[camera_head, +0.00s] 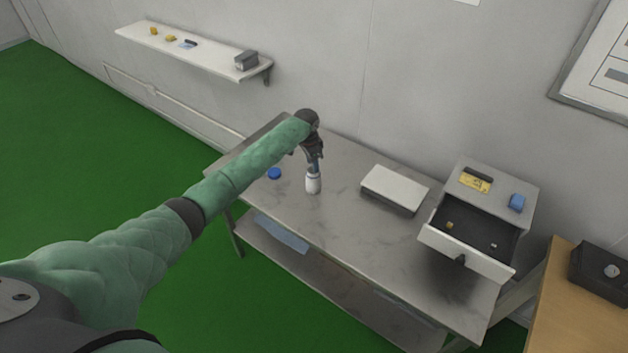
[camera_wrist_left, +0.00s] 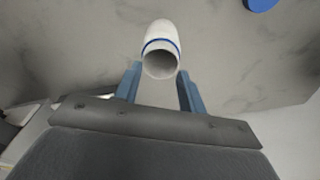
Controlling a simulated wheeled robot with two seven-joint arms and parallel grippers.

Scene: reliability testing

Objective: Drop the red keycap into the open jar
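The white open jar (camera_head: 313,186) stands upright on the grey workbench, with a blue ring near its rim. The left wrist view looks down at its open mouth (camera_wrist_left: 160,63); the inside looks grey, and I cannot make out anything in it. My left gripper (camera_head: 314,168) points down just above the jar. Its two blue fingers (camera_wrist_left: 160,84) are apart with nothing visible between them, and the jar mouth shows beyond the gap. I see no red keycap in either view. A round blue lid (camera_head: 274,173) lies left of the jar. My right gripper is not in view.
Right of the jar, a flat white-topped box (camera_head: 394,189) lies on the workbench (camera_head: 345,225). Further right is a drawer unit with its drawer (camera_head: 466,250) pulled open, small items inside. A wall shelf (camera_head: 185,55) holds small objects.

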